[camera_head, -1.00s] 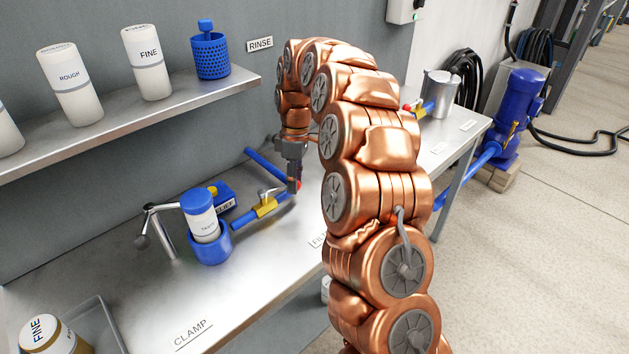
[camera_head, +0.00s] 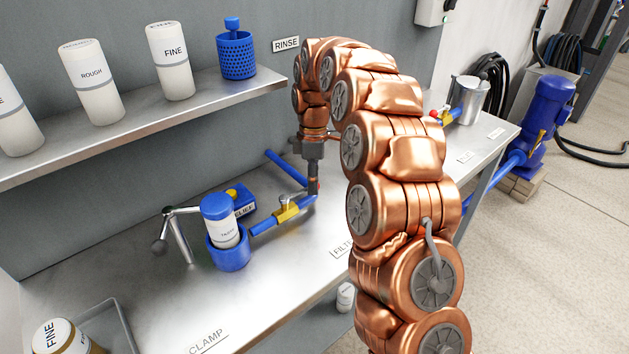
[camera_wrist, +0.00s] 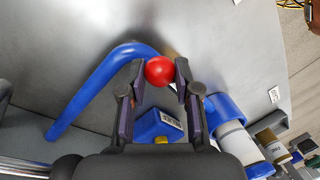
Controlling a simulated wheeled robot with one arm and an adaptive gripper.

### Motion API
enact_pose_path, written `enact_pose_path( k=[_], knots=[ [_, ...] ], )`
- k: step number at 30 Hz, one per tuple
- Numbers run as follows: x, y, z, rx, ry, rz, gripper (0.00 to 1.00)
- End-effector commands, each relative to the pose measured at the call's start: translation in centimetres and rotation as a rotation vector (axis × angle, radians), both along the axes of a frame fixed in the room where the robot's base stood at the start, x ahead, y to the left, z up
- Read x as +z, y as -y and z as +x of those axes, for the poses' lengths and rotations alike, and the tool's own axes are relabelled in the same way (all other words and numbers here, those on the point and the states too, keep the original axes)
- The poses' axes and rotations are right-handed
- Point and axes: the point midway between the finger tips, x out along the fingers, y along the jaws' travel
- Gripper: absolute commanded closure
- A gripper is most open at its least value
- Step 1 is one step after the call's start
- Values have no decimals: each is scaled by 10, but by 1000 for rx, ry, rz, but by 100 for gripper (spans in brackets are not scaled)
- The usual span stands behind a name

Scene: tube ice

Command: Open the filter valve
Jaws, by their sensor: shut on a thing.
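A red ball knob (camera_wrist: 159,71) sits between my gripper's fingertips (camera_wrist: 160,84) in the wrist view, with a finger on each side. In the head view my gripper (camera_head: 314,186) points down at the right end of the blue filter pipe (camera_head: 264,226), and its fingers hide most of the knob. The pipe carries a yellow valve body (camera_head: 286,213) with a small silver lever on top. A blue cup (camera_head: 229,255) holding a blue-capped white cartridge (camera_head: 219,222) stands at the pipe's left end.
A blue box (camera_head: 238,200) and a metal clamp handle (camera_head: 178,235) stand beside the cup. A bent blue pipe (camera_wrist: 95,83) runs close to my gripper. A shelf (camera_head: 150,120) with white bottles is above left. The bench front by the CLAMP label is clear.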

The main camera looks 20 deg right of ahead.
Motion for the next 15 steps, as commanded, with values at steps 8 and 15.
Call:
enact_pose_path(
  k=[8,15],
  knots=[
    [0,-1,0,-1,1,3,47],
    [0,-1,0,-1,0,1,43]
  ],
)
